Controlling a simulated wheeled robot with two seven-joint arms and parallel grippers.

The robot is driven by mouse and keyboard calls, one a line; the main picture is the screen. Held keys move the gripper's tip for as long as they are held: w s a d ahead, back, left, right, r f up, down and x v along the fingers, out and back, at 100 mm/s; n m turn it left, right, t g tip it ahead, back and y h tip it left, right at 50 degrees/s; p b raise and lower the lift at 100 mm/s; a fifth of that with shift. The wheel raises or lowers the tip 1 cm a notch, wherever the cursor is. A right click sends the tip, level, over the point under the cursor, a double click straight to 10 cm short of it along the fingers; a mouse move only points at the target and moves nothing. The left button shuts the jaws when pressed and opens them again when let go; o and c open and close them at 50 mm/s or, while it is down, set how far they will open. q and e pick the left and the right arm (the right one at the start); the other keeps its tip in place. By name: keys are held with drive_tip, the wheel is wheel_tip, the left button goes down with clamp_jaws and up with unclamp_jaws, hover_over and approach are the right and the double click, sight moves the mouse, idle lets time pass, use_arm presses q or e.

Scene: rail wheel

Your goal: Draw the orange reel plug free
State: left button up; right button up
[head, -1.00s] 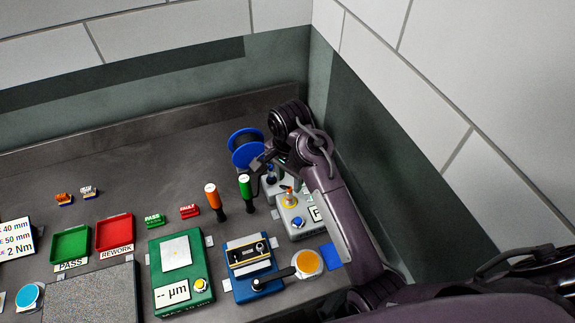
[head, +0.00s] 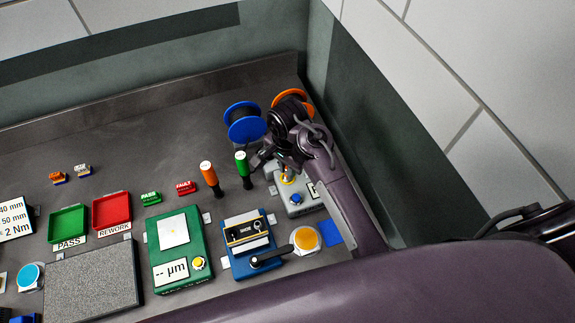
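An orange reel (head: 307,99) stands at the back right, partly hidden by my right arm. A small yellow-orange piece (head: 287,181), which looks like the reel's plug, stands on the grey box (head: 308,202) with a blue button. My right gripper (head: 284,169) is directly over this piece, at or very near its top. The fingers are dark and small here, so I cannot tell whether they are open or touch it. My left gripper is out of view.
A blue reel (head: 246,130) stands left of my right arm. Green-handled (head: 242,164) and orange-handled (head: 208,174) tools stand upright just left of the gripper. A blue fixture (head: 248,240) and green gauge (head: 180,246) lie in front. The wall is close on the right.

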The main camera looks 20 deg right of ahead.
clamp_jaws()
drive_tip(key=shift+o, duration=0.2)
unclamp_jaws()
clamp_jaws()
drive_tip(key=shift+r, duration=0.1)
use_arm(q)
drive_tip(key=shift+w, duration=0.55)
use_arm(e)
drive_tip(key=shift+r, duration=1.15)
drive_tip(key=shift+r, duration=0.15)
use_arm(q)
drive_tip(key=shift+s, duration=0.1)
use_arm(e)
drive_tip(key=shift+r, duration=1.85)
